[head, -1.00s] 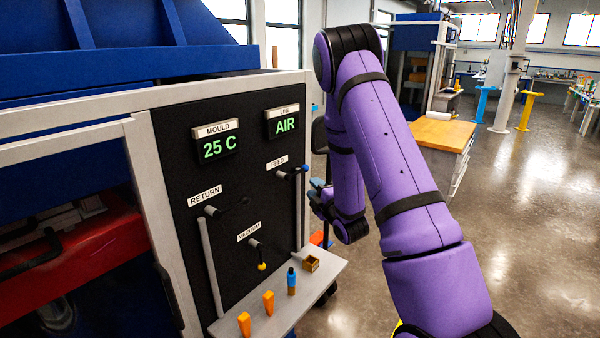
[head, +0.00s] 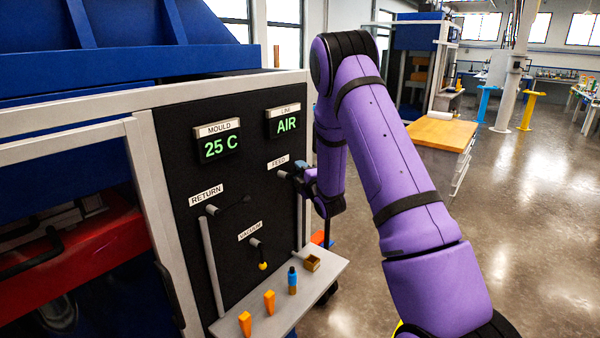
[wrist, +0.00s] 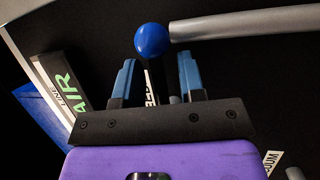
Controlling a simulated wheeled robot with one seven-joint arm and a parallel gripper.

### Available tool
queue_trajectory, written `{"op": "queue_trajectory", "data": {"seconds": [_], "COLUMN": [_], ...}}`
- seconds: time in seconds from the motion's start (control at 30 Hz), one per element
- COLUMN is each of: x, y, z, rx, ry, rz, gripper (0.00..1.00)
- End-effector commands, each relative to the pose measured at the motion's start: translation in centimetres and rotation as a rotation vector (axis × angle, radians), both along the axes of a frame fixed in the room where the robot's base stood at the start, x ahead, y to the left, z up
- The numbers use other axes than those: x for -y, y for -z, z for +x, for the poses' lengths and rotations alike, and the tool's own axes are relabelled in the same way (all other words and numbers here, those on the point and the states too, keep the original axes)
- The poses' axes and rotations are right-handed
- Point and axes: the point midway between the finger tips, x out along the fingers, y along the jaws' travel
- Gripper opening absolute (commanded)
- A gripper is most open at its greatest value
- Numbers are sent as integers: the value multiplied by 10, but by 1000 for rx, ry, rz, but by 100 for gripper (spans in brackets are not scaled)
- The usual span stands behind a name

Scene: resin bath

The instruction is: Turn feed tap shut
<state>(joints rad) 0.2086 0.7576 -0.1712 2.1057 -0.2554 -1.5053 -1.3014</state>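The feed tap shows in the wrist view as a blue ball knob (wrist: 152,39) on a dark lever, beside the end of a grey pipe (wrist: 250,22). In the head view the FEED label (head: 278,162) is visible, but my gripper (head: 303,178) mostly hides the tap. In the wrist view my gripper (wrist: 156,78) is open, with one blue finger on either side of the dark lever. The blue ball lies just beyond and between the fingertips. I cannot tell whether either finger touches the lever.
The black panel (head: 180,150) also carries a RETURN tap (head: 211,210), a VACUUM tap with a yellow knob (head: 263,266), and displays reading 25 C and AIR. Below is a shelf (head: 255,325) with orange pegs, a blue bottle (head: 292,281) and a small brass box (head: 312,263). Open floor lies right.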

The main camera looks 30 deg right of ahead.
Motion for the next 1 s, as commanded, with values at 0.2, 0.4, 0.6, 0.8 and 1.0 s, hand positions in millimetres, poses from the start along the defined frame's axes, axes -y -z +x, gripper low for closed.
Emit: {"op": "queue_trajectory", "data": {"seconds": [0.2,0.4,0.6,0.8,1.0], "x": [0,0,0,0,0], "y": [0,0,0,2,6], "z": [1,1,1,0,0], "rx": [-1,0,-1,-9,-39], "ry": [0,0,1,0,1], "rz": [0,0,1,24,107], "gripper": [37,2,0,0,0]}}
